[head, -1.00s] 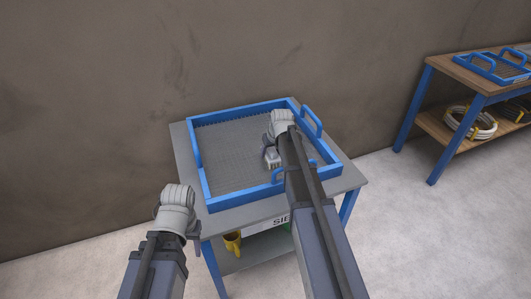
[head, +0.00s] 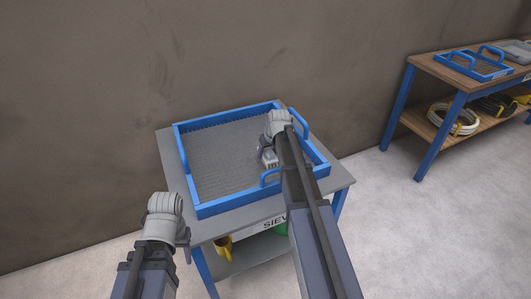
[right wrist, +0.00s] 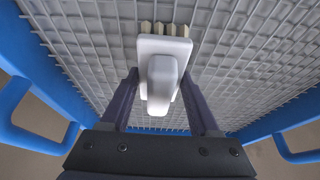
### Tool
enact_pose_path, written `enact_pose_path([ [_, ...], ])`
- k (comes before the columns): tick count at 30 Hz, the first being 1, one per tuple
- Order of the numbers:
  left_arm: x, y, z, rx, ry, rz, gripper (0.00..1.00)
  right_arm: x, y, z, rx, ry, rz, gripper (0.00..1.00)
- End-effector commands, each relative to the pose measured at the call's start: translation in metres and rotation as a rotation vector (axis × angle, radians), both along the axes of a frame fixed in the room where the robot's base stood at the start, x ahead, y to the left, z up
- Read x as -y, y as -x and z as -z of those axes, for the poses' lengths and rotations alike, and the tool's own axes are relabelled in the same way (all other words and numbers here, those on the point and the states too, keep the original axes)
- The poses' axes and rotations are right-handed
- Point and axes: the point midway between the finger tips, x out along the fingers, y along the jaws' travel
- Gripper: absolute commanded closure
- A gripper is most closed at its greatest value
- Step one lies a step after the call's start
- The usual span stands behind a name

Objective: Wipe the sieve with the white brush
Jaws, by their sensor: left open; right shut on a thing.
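The sieve (head: 183,158) is a blue-framed square tray with a grey wire mesh and blue handles, lying on a grey table. The mesh fills most of the right wrist view (right wrist: 235,75). My right gripper (head: 267,158) is over the right part of the mesh, inside the frame. It is shut on the white brush (right wrist: 165,48), whose handle sits between the fingers. The brush's pale bristles point at the mesh; whether they touch it I cannot tell. The arm and gripper hide part of the sieve. My left gripper (head: 185,245) is open and empty, low at the table's front left corner.
The grey table (head: 335,182) has a lower shelf with a yellow object (head: 223,246) and a green one. A wooden bench (head: 430,75) at the right holds another blue-framed tray (head: 472,66) and a coiled hose (head: 453,119). A brown wall stands behind; the floor at right is clear.

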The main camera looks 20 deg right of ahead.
Motion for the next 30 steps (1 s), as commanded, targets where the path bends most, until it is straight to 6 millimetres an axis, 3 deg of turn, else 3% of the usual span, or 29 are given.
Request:
enact_pose_path([
  [12, 0.0, 0.0, -0.001, 0.0, 0.0, 0.0, 0.5, 0.032, 0.0, -0.001, -0.004, 0.003, 0.004, 0.82],
  [23, 0.0, 0.0, -0.001, 0.0, 0.0, 0.0, 0.5, 0.038, 0.0, -0.001, -0.002, 0.001, 0.002, 0.82],
  [30, 0.0, 0.0, -0.001, 0.0, 0.0, 0.0, 0.5, 0.057, -0.001, -0.001, -0.002, 0.0, 0.003, 0.82],
])
